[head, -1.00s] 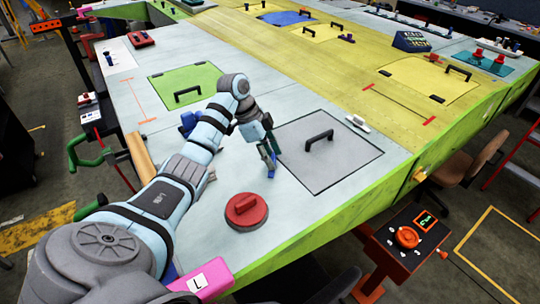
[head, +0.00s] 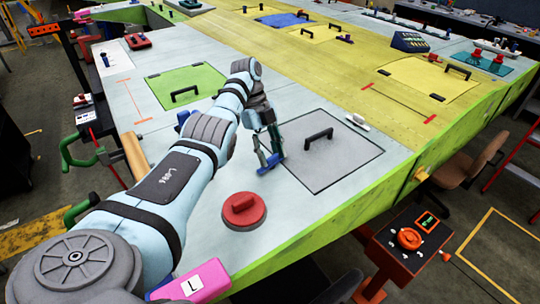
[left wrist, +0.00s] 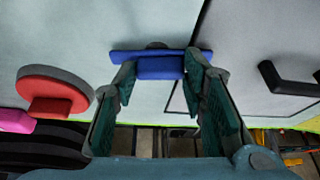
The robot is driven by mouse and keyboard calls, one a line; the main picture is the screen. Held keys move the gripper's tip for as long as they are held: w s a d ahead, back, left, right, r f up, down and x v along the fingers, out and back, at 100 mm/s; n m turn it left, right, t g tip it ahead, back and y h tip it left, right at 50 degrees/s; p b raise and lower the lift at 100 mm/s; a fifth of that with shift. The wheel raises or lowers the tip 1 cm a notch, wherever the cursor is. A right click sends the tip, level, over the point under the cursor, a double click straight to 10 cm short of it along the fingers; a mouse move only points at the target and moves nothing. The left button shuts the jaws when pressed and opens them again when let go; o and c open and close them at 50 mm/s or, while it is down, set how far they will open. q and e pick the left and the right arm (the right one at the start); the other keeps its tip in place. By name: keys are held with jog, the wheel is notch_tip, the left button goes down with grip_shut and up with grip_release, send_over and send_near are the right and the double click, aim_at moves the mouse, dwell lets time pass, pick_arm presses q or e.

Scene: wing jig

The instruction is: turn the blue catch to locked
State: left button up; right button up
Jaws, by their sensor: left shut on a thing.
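The blue catch (head: 266,165) is on the pale wing panel, beside the left edge of the grey hatch (head: 330,150). In the left wrist view the catch (left wrist: 160,67) shows as a wide bar with a block in front. My left gripper (head: 268,154) is over it, its two fingers on either side of the block and shut on it. The fingers (left wrist: 160,88) hide part of the block's sides. My right gripper does not show.
A round red knob (head: 244,209) stands in front of the catch, and a pink block marked L (head: 195,284) is at the near edge. The grey hatch has a black handle (head: 319,134). A green hatch (head: 187,88) lies behind.

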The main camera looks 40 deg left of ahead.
pick_arm(q)
jog(key=shift+f, duration=0.1)
dwell(0.4)
jog(key=o, duration=1.2)
jog(key=shift+c, duration=0.2)
